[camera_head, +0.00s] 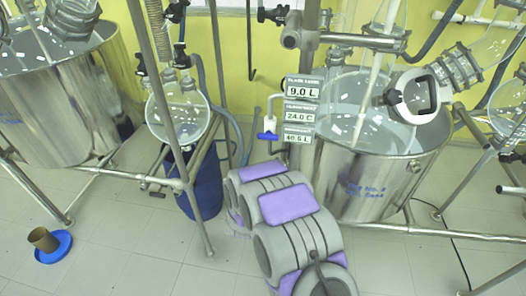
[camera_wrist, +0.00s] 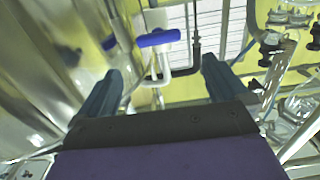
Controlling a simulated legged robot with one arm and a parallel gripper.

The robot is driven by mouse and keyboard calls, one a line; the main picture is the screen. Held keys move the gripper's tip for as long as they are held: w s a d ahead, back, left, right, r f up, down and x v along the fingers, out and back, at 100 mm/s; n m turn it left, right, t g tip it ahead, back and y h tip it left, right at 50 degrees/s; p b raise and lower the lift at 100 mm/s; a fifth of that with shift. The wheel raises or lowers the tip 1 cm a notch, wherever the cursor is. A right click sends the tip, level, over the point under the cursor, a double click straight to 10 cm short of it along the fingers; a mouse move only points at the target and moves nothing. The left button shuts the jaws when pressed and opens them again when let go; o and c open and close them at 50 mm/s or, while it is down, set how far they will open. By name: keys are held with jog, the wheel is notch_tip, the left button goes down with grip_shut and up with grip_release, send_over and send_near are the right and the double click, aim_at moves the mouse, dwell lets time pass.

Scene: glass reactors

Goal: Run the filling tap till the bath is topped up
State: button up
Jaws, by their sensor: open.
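The filling tap has a white pipe (camera_head: 273,106) and a blue handle (camera_head: 267,135), left of the right-hand steel bath (camera_head: 365,185). In the wrist view the blue handle (camera_wrist: 158,38) lies crosswise beyond my gripper (camera_wrist: 160,85). The two dark fingers are spread wide with nothing between them, and they look apart from the handle. The bath is an open steel drum with a glass flask hanging in it. Three readout signs stand by it: the top (camera_head: 303,91) reads 9.0 L, the middle 24.0 C, the lowest about 40.5 L. My gripper's fingers are hidden in the head view.
A steel frame post (camera_head: 165,100) stands left of the tap. A blue drum (camera_head: 201,185) is under a small glass flask (camera_head: 180,115). Another steel bath (camera_head: 60,110) is at the left. A brown cup (camera_head: 43,239) stands in a blue dish on the floor. The front-left floor is mostly clear.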

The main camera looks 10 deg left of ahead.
jog(key=shift+s, duration=1.6)
jog(key=shift+w+r, duration=0.1)
jog(key=s+d+r+g, duration=0.4)
jog(key=s+d+g, duration=0.2)
jog(key=s, duration=0.9)
jog(key=s+d+r+g, duration=0.5)
jog(key=s+d+g, duration=0.2)
jog(key=s, duration=0.8)
jog(key=s+d+r+g, duration=0.5)
jog(key=s+d, duration=0.5)
jog(key=s, duration=0.5)
jog(key=shift+s+d+g+y, duration=0.25)
jog(key=shift+d+g+y, duration=0.05)
jog(key=shift+g, duration=0.6)
